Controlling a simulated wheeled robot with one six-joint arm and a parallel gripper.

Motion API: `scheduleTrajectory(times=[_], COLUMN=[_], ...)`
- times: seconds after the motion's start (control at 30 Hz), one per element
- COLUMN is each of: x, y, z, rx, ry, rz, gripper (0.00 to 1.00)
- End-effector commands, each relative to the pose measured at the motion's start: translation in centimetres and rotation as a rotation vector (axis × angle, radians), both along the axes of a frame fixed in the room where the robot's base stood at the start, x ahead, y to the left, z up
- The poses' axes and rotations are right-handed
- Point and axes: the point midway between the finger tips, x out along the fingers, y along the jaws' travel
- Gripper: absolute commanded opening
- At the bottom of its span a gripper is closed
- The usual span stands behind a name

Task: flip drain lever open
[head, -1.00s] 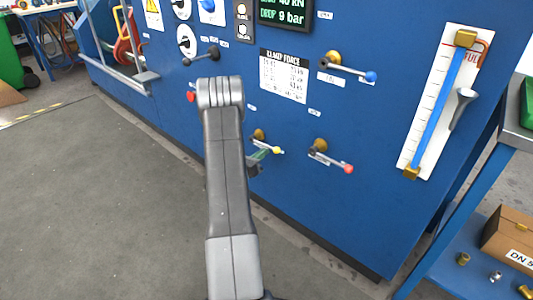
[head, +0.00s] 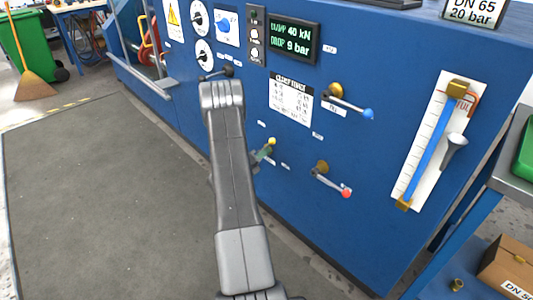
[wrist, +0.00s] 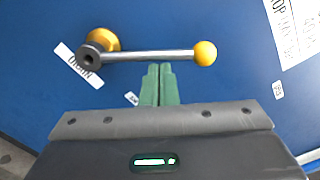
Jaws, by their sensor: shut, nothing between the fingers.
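The drain lever shows large in the wrist view: a metal rod (wrist: 150,54) runs sideways from a dark hub and brass mount (wrist: 103,40) to a yellow ball (wrist: 204,53). A tilted white label (wrist: 79,66) beside the hub seems to read DRAIN. My gripper's green fingers (wrist: 160,70) are shut and empty, with tips at the rod's lower side in that view; whether they touch it I cannot tell. In the head view the yellow ball (head: 271,141) sits just above my gripper (head: 263,153), and my arm hides the mount.
A red-ball lever (head: 333,183) is right of the drain lever on the blue panel, and a blue-ball lever (head: 348,102) is above it. A dark-handled lever (head: 216,73) is up left. A tube gauge (head: 432,145) is at right. The floor (head: 100,200) at left is clear.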

Motion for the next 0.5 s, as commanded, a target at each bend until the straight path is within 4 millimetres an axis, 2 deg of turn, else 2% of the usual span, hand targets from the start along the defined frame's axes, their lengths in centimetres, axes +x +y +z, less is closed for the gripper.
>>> scheduleTrajectory(times=[0.03,0.1,0.5], x=[0.3,0.6,2.3], y=[0.2,0.5,1.8], z=[0.9,1.2,2.2], rx=[-0.027,-0.067,-0.267], ry=[0.033,0.086,0.340], rz=[0.002,0.002,0.002], gripper=[0.00,0.00,0.00])
